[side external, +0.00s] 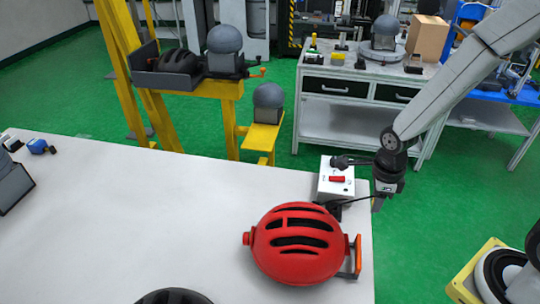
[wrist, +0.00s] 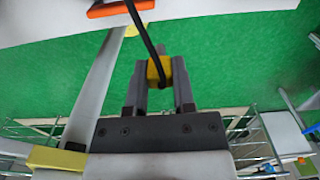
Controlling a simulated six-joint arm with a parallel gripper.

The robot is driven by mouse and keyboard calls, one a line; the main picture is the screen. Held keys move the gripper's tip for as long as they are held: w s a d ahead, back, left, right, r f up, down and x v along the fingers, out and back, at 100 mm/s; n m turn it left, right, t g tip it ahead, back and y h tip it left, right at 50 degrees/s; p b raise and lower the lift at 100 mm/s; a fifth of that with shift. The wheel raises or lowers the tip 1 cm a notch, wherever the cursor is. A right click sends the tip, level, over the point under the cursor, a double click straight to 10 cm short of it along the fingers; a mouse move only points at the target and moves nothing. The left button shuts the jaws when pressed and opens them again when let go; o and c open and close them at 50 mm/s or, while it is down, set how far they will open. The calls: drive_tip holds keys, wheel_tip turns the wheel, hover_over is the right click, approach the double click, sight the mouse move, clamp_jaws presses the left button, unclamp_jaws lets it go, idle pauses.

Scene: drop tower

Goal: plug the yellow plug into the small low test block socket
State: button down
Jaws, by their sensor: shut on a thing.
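My gripper (side external: 377,202) is at the table's right edge, just right of a small white block (side external: 346,190) with a red part on top, likely the test block. In the wrist view my gripper (wrist: 159,62) is shut on the yellow plug (wrist: 153,74), with a black cable (wrist: 143,30) running up from it. In the side view the plug is hidden, and the cable (side external: 350,200) runs from near the red helmet to my gripper. The block's socket cannot be made out. The plug is apart from any socket that I can see.
A red helmet (side external: 290,245) with an orange side handle (side external: 357,255) lies close in front of the block. A yellow stand (side external: 262,137) and a workbench (side external: 345,85) are behind. The white table (side external: 130,215) is mostly clear left of the helmet.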

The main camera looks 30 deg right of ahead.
drive_tip(key=w+a+f, duration=0.1)
drive_tip(key=w+f, duration=0.2)
drive_tip(key=w, duration=0.4)
drive_tip(key=w+a+f, duration=0.2)
drive_tip(key=w+f, duration=0.1)
drive_tip(key=w, duration=0.5)
drive_tip(key=shift+w+a+f, duration=0.15)
drive_tip(key=shift+w+f, duration=0.15)
drive_tip(key=shift+f, duration=0.05)
drive_tip(key=shift+f, duration=0.15)
drive_tip(key=shift+f, duration=0.75)
drive_tip(key=shift+f, duration=1)
drive_tip(key=shift+f, duration=0.4)
drive_tip(key=shift+f, duration=0.5)
idle(0.7)
drive_tip(key=shift+c, duration=1.9)
unclamp_jaws()
drive_tip(key=shift+r, duration=0.1)
